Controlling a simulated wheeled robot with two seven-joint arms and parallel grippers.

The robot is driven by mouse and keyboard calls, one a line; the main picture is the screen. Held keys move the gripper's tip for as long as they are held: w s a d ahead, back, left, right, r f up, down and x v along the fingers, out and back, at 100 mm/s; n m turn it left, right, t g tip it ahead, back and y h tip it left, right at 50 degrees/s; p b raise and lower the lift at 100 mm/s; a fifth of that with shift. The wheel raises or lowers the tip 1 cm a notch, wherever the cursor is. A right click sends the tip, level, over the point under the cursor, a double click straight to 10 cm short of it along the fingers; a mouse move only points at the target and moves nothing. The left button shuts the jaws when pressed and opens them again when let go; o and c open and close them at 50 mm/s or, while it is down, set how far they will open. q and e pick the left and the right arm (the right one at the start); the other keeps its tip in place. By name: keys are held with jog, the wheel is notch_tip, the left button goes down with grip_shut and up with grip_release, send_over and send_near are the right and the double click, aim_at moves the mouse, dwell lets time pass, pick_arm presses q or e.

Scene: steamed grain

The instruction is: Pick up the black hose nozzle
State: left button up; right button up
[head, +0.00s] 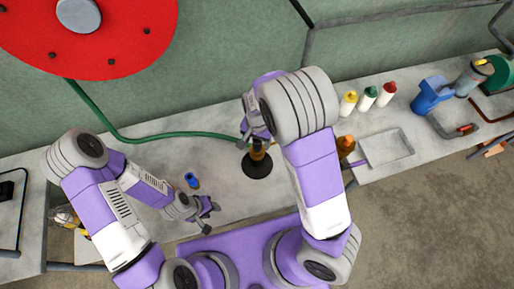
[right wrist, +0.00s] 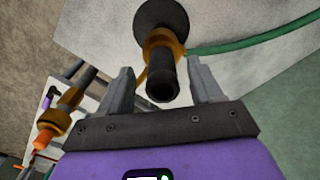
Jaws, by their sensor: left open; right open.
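The black hose nozzle (right wrist: 162,82) has a brass-orange collar and stands on a round black base. In the right wrist view it points toward the camera, between the two fingers of my right gripper (right wrist: 162,84), which is open, with a gap on each side. In the head view the nozzle (head: 257,151) is partly hidden by my right gripper (head: 256,138) and arm above it. The green hose (head: 170,136) runs to it from the red reel. My left gripper (head: 208,207) is open and empty, low over the front of the counter, left of the nozzle.
A small blue item (head: 192,180) lies near my left gripper. To the right stand several bottles, including a yellow-capped one (head: 348,103), a grey tray (head: 387,148) and a blue tool (head: 430,95). The red reel (head: 85,30) hangs on the wall. The counter's middle left is clear.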

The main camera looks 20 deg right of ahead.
notch_tip(320, 180, down, 4)
jog(key=shift+r, duration=0.15)
jog(key=shift+w, duration=0.1)
grip_shut()
jog(key=shift+r, duration=0.1)
